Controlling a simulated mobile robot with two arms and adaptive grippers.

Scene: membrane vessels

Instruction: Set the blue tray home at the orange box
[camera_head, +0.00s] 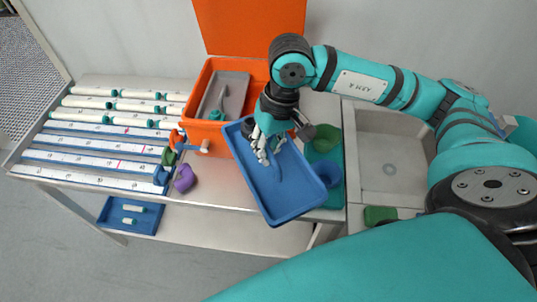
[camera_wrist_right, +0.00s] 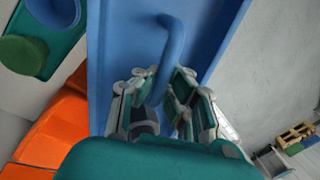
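A blue tray (camera_head: 289,196) hangs tilted in the head view, in front of the orange box and reaching past the counter's front edge. My right gripper (camera_head: 266,152) is over its inside. In the right wrist view my gripper (camera_wrist_right: 164,92) has its fingers closed around the upright curved handle (camera_wrist_right: 172,45) of the tray (camera_wrist_right: 212,28). The orange box (camera_head: 202,132) stands open on the counter, its lid (camera_head: 250,25) raised behind; a grey tray (camera_head: 236,90) with a teal tool is inside. My right arm and the blue tray hide part of the box. My left gripper is not visible.
White tubes (camera_head: 100,103) and blue-edged racks (camera_head: 95,144) fill the left counter. Clamps and a purple piece (camera_head: 185,179) sit by the box. Green (camera_head: 326,138) and blue (camera_head: 327,173) cups stand right, before the sink (camera_head: 388,150). Another blue tray (camera_head: 148,222) is on the lower shelf.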

